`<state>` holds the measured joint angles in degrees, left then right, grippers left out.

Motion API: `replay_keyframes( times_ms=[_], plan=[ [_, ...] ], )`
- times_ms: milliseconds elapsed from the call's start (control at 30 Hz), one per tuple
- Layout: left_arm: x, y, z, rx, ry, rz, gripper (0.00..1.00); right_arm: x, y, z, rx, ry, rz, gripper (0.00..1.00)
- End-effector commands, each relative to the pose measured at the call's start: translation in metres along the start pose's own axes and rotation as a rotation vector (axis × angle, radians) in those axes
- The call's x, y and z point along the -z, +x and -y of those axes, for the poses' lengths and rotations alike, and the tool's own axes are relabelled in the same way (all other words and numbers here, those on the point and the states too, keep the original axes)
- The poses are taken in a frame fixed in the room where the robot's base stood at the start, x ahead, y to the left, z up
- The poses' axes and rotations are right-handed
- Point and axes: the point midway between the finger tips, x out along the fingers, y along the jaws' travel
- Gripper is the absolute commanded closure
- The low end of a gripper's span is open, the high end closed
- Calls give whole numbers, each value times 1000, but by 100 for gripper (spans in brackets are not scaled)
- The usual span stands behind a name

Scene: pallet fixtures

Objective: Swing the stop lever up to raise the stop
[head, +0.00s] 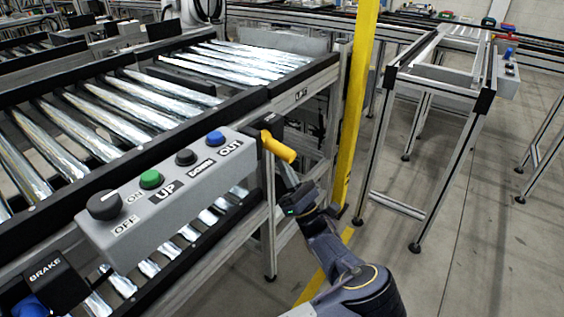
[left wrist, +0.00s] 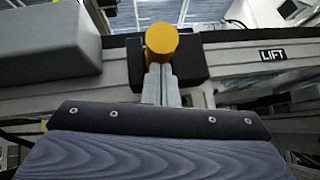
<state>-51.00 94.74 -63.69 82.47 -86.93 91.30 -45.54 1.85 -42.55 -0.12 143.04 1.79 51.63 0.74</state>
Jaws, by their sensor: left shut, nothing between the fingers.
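The stop lever has a yellow cylindrical handle (head: 278,147) that sticks out from the conveyor's side rail, at the right end of the grey control box. In the left wrist view the round end of the yellow handle (left wrist: 161,39) faces me, in front of a black mount (left wrist: 190,62). My left gripper (head: 281,167) is just below the handle, with its fingers pointing up toward it. In the left wrist view its fingers (left wrist: 160,72) are together and empty, their tips right under the handle. I cannot tell whether they touch it. My right gripper is not in view.
The grey control box (head: 175,205) carries a black knob and green, black and blue buttons. The roller conveyor (head: 262,92) lies behind it. A yellow post (head: 355,110) stands right of the lever. Open floor (head: 455,250) lies to the right.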

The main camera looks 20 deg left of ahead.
Motion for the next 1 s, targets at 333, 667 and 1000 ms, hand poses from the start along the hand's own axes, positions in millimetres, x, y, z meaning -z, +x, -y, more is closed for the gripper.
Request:
replay_keyframes(
  times_ms=[333, 667, 1000],
  plan=[
    [-36, 20, -7, 36, -37, -250, 100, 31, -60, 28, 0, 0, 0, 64],
    [-51, 32, -11, 69, -68, -491, 100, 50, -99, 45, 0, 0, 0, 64],
    [-55, 36, -13, 86, -83, -610, 100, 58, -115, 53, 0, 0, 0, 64]
  ],
)
